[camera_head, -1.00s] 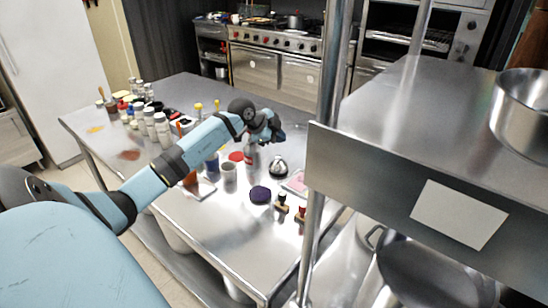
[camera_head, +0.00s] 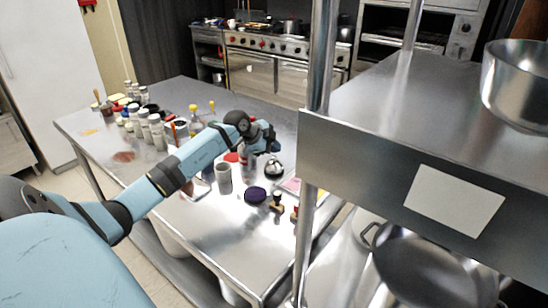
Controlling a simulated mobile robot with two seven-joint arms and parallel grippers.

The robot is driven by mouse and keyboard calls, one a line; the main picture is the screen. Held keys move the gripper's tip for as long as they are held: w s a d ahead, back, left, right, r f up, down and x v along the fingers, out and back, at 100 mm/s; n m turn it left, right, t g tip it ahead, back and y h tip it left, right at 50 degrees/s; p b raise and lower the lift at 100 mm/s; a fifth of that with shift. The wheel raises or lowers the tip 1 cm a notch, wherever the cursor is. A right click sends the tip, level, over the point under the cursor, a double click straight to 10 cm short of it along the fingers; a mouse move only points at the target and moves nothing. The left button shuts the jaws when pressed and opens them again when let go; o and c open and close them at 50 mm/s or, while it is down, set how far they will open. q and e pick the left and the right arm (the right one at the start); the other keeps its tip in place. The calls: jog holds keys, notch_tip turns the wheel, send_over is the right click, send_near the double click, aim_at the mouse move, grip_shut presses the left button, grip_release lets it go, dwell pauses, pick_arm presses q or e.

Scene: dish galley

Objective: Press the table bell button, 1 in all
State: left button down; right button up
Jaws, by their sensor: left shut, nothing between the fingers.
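The table bell (camera_head: 274,171) is a small silver dome on a dark base, standing on the metal table (camera_head: 215,232) near its right side. My left gripper (camera_head: 274,150) is shut and empty. It is just above and behind the bell in the picture, with its fingertips close to the bell's top. I cannot tell whether they touch the button, which is too small to make out. My right gripper is not in view.
A grey cup (camera_head: 224,180), a dark purple round object (camera_head: 255,195) and small wooden-handled stamps (camera_head: 277,204) stand near the bell. Several bottles crowd the table's left. A metal shelf (camera_head: 400,160) with a post (camera_head: 319,60) rises at right.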

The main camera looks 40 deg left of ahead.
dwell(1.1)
pick_arm(q)
jog(key=shift+f, duration=0.1)
jog(key=shift+f, duration=0.1)
jog(key=shift+f+p, duration=0.15)
jog(key=shift+p, duration=0.15)
jog(key=shift+f, duration=0.1)
